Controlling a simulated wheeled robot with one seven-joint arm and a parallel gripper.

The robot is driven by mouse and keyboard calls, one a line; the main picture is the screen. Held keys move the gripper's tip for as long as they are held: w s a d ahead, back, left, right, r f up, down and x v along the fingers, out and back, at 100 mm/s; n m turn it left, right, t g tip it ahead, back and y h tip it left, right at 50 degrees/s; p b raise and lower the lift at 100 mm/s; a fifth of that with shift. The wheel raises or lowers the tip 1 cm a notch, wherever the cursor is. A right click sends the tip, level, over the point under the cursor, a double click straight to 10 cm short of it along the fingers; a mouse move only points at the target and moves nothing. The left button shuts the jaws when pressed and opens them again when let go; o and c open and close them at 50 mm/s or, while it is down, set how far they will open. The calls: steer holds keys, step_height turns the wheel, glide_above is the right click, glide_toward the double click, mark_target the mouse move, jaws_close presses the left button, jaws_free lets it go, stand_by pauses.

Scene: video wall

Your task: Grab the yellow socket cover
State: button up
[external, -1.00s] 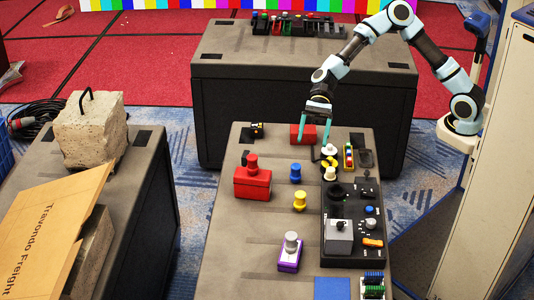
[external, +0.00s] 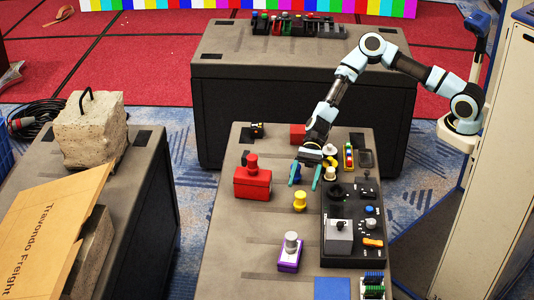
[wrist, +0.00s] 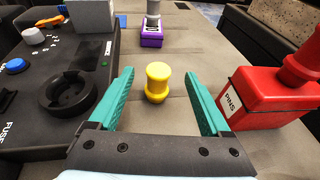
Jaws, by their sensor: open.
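The yellow socket cover (external: 300,201) is a small spool-shaped piece standing upright on the grey case top. In the wrist view the yellow socket cover (wrist: 158,82) appears just beyond and between my fingertips. My gripper (external: 305,177) is open and empty, with teal fingers spread wide, behind the yellow cover in the external view. In the wrist view my gripper (wrist: 158,95) has one finger on each side of the yellow cover's line, touching nothing that I can see.
A red PINS box (wrist: 262,97) stands close to the right finger in the wrist view. The black fuse panel (wrist: 60,88) lies on the left. A purple block with a grey knob (external: 289,256) stands farther along the case. Bare grey top surrounds the yellow cover.

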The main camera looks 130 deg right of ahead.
mark_target(299, 200)
steer(key=x, duration=0.2)
steer(key=p+x, duration=0.1)
steer(key=x, duration=0.5)
steer(key=shift+s+f+p, duration=0.1)
steer(key=shift+f+p, duration=0.15)
steer(key=shift+p, duration=0.15)
steer(key=shift+c, duration=0.4)
jaws_close()
